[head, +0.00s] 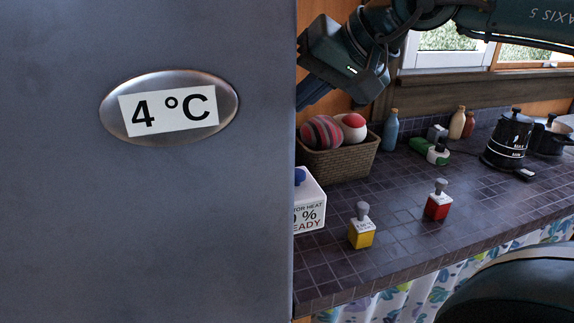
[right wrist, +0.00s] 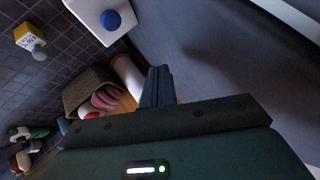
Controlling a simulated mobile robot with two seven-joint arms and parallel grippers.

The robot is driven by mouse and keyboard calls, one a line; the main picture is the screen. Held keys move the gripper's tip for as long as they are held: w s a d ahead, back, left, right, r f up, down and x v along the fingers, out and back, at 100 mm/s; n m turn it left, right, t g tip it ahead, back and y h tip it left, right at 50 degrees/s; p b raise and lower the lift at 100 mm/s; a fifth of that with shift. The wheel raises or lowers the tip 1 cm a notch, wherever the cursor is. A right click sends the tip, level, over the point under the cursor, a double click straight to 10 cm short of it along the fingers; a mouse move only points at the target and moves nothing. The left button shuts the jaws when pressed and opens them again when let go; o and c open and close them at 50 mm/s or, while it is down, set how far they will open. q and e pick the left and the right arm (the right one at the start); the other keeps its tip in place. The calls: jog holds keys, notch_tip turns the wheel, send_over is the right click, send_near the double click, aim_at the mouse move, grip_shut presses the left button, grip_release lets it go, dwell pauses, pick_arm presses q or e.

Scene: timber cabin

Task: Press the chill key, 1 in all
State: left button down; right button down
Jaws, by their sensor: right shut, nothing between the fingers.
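A white box (head: 310,200) stands on the counter, partly hidden behind a large grey panel (head: 200,230). It has a blue button (head: 299,176) on top, and its visible print reads "TOR HEAT", "0 %" and "EADY". The box (right wrist: 84,12) and its round blue button (right wrist: 111,20) also show at the top of the right wrist view. I see no key marked chill. My right gripper (head: 308,100) is shut and empty, above and behind the box, its tips partly hidden by the panel. Its closed fingers (right wrist: 157,85) touch nothing clearly. My left gripper is out of view.
The grey panel bears an oval "4 °C" plate (head: 169,108). A yellow block (head: 361,237) and a red block (head: 438,208), each with a grey knob, stand on the tiled counter (head: 400,260). Behind are a basket (head: 340,163) of balls, bottles (head: 391,130) and a black kettle (head: 507,140).

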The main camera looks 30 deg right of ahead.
aim_at(302, 175)
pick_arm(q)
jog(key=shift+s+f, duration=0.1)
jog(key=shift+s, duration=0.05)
pick_arm(e)
jog(key=shift+s, duration=0.1)
